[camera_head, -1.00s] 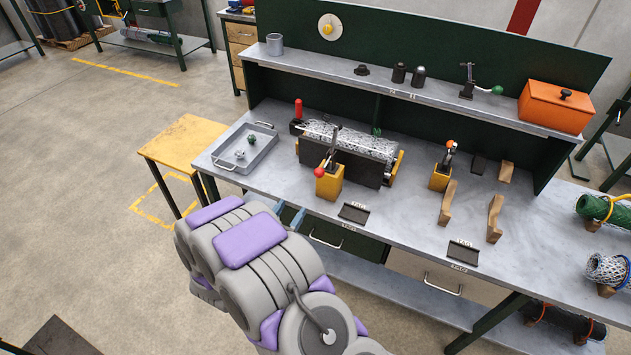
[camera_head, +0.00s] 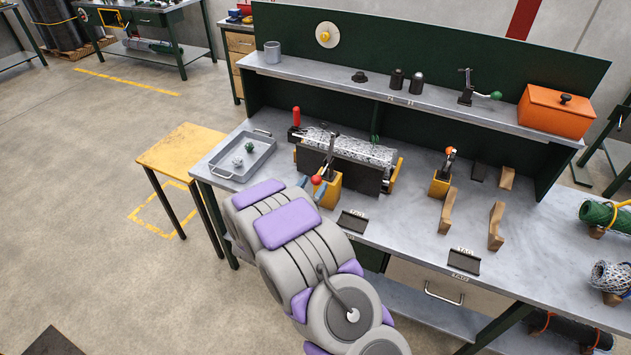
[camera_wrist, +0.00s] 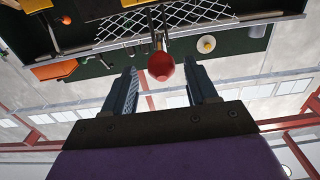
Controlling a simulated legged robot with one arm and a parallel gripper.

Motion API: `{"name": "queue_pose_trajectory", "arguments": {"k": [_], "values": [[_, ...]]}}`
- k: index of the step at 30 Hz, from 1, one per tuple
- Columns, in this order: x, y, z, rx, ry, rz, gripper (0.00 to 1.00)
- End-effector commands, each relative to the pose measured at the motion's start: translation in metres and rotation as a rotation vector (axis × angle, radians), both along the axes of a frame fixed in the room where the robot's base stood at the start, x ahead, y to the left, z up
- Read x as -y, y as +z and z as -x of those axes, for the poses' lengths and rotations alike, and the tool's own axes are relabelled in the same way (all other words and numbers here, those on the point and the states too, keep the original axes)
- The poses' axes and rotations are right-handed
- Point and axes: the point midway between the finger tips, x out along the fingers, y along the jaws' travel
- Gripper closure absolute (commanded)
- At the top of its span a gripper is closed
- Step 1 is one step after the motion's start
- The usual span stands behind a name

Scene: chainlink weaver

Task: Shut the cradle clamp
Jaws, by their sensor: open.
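The cradle (camera_head: 368,180) on the bench holds a roll of wire mesh (camera_head: 350,146). At its front stands the cradle clamp, a yellow block (camera_head: 330,196) with a dark lever and a red ball knob (camera_head: 317,180). My gripper (camera_head: 312,187) is at this knob, with its blue-grey fingers open. In the wrist view, the red knob (camera_wrist: 161,67) appears between the two spread fingers (camera_wrist: 160,80), with a gap on each side. The mesh (camera_wrist: 165,20) shows beyond it. I cannot tell whether the knob lies fully within the finger depth.
A grey tray (camera_head: 217,170) with small parts lies left of the cradle. A second yellow clamp (camera_head: 439,187) with an orange knob stands to the right, near wooden blocks (camera_head: 496,228). A red upright handle (camera_head: 296,117) stands at the cradle's left end.

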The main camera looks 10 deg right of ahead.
Motion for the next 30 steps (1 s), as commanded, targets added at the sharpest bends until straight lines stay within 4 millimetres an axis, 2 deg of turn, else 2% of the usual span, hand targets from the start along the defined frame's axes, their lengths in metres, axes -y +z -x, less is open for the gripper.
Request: {"name": "queue_pose_trajectory", "arguments": {"k": [7,19,30], "values": [[0.013,0.000,-0.022,0.003,-0.001,0.002,0.42],[0.017,0.001,-0.027,0.002,0.001,0.002,0.43],[0.016,0.001,-0.026,0.002,0.000,0.002,0.79]]}}
